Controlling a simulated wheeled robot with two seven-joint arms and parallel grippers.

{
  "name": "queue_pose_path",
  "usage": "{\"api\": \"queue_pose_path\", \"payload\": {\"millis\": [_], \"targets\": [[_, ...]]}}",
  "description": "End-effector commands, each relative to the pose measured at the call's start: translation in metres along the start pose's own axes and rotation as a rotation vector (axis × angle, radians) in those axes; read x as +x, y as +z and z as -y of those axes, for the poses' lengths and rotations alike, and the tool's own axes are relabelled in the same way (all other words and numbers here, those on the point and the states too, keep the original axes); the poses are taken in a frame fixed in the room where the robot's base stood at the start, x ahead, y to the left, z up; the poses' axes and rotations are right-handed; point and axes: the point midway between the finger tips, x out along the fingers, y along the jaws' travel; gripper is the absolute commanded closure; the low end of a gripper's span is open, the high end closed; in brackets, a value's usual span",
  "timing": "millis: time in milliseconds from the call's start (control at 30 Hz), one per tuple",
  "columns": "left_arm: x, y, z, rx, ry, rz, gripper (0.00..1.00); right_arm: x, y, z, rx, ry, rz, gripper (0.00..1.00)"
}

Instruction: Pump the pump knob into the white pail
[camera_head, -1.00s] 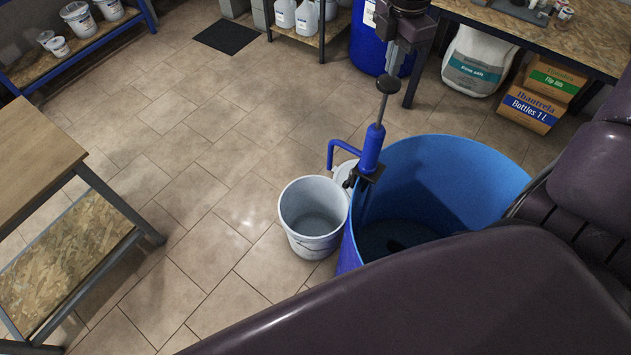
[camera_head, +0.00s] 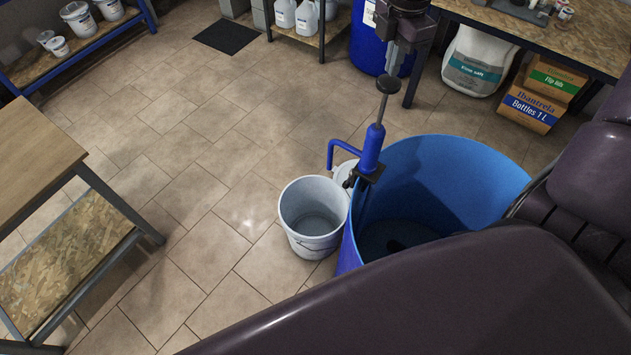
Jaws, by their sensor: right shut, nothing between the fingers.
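The black pump knob (camera_head: 388,84) tops a thin rod that stands up out of the blue pump body (camera_head: 371,150). The pump is fixed at the left rim of the open blue drum (camera_head: 455,190). Its blue spout (camera_head: 332,148) bends down on the left, near the white pail (camera_head: 314,215). The pail stands upright on the floor beside the drum, and I see no liquid in it. My right gripper (camera_head: 393,71) is shut and empty, pointing down just above the knob. I cannot tell if it touches the knob. My left gripper is not in view.
A second white container (camera_head: 346,172) stands partly hidden behind the pump. A closed blue drum (camera_head: 369,45), a white sack (camera_head: 477,62) and cardboard boxes (camera_head: 541,95) stand at the back. A wooden table (camera_head: 35,150) is at left. The floor left of the pail is clear.

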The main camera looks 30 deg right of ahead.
Motion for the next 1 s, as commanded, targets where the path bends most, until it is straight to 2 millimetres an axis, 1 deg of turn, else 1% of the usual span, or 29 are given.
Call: {"api": "queue_pose_path", "payload": {"millis": [367, 1000], "targets": [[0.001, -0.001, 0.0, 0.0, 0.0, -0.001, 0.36, 0.002, 0.0, 0.0, 0.0, 0.0, 0.0, 1.0], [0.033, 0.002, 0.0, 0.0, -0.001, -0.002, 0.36, 0.04, 0.0, 0.0, 0.0, -0.001, 0.0, 1.0]]}}
